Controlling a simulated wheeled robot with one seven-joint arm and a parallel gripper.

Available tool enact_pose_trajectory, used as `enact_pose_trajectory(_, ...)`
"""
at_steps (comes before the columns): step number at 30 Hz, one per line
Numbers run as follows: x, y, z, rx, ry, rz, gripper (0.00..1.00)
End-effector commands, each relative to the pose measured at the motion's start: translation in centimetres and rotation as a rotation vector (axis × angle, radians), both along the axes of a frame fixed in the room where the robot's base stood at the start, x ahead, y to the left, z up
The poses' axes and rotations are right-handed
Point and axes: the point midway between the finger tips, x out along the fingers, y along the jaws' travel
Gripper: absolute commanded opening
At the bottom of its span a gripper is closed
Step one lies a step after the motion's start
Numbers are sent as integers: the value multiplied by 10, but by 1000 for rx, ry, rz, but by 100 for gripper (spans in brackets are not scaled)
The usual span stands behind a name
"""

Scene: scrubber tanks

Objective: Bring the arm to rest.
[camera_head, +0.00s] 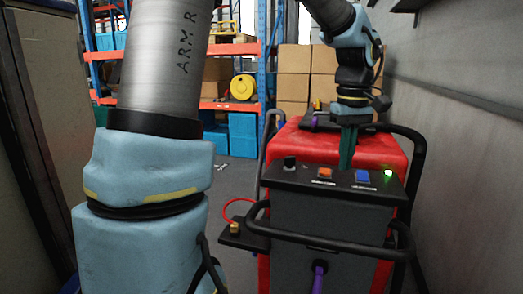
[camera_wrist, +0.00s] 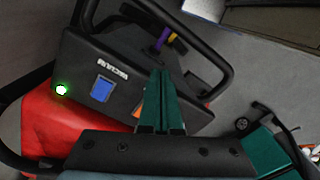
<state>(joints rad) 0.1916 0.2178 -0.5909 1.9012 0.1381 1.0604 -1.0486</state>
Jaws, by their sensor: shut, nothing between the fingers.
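My gripper (camera_head: 346,166) points down over the red scrubber machine (camera_head: 385,150), just behind its black control panel (camera_head: 290,180). Its green fingers are shut together with nothing between them. In the wrist view the closed fingers (camera_wrist: 160,75) reach up across the panel (camera_wrist: 128,75), partly covering the orange switch. Whether the fingertips touch the machine I cannot tell. My arm is raised and bent, with its big grey link in the left foreground of the head view.
The panel has a black knob (camera_head: 290,162), an orange switch (camera_head: 325,173), a blue switch (camera_head: 362,176) and a lit green lamp (camera_head: 388,173). A black handlebar (camera_head: 330,231) crosses its front. A grey wall (camera_head: 455,140) is close on the right. Shelving with boxes stands behind.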

Motion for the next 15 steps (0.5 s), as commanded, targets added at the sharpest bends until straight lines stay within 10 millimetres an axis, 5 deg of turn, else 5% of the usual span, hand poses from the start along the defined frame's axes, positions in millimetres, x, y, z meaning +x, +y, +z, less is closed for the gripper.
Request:
enact_pose_trajectory(8,8,39,-24,0,-11,-49,0)
enact_pose_trajectory(15,11,94,-54,-3,-33,-118,0)
